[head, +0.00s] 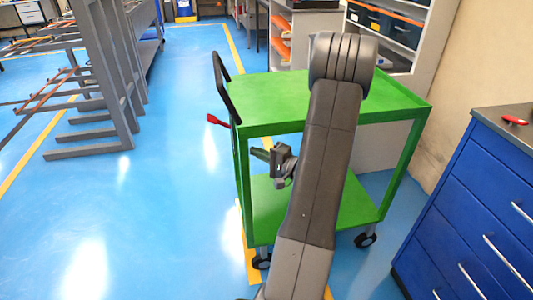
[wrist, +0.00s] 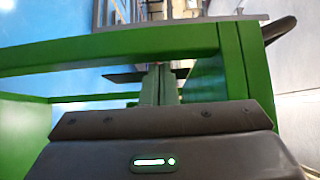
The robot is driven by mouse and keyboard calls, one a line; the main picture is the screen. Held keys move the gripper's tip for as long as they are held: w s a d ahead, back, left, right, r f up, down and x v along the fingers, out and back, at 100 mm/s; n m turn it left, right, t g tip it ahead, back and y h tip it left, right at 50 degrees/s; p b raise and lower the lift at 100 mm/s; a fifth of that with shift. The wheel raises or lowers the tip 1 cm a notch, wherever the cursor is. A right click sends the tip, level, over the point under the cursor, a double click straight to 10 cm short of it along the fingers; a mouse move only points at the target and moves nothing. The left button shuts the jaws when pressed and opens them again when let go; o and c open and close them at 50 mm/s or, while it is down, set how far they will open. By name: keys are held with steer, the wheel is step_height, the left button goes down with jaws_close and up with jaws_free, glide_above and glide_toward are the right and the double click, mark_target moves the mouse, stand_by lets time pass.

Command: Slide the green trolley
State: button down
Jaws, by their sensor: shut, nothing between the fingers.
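The green trolley (head: 300,97) stands upright on casters in the middle of the head view, with a top shelf, a lower shelf (head: 268,200) and corner posts. Its black handle (head: 224,88) is on the left end. In the wrist view its green frame bar (wrist: 110,47) crosses above the fingers, and the black handle (wrist: 281,29) shows at upper right. My gripper (head: 260,154) is shut and empty, pointing left at a height between the two shelves, near the left post. The fingers also show in the wrist view (wrist: 159,72). I cannot tell whether they touch the trolley. My arm hides part of it.
A red lever (head: 216,121) sticks out left of the trolley. A blue drawer cabinet (head: 470,205) stands close at right, a shelving unit (head: 420,60) behind. Grey racks (head: 100,80) stand at left. The blue floor (head: 165,170) between racks and trolley is clear.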

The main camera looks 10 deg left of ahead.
steer(key=a+b, duration=0.1)
steer(key=s+a+b, duration=0.1)
steer(key=a+b, duration=0.1)
steer(key=a, duration=0.1)
steer(key=shift+s+a+f+b, duration=0.1)
steer(key=shift+s+f+b, duration=0.1)
steer(key=shift+s+b, duration=0.1)
steer(key=shift+s+a+r, duration=0.15)
steer(key=shift+a+r, duration=0.05)
steer(key=shift+a, duration=0.35)
steer(key=shift+d, duration=0.1)
steer(key=shift+d+b, duration=0.25)
steer(key=shift+b, duration=0.15)
glide_toward(245, 156)
steer(key=shift+w+d, duration=0.35)
steer(key=shift+d, duration=0.25)
steer(key=shift+w+d, duration=0.35)
steer(key=shift+d, duration=0.2)
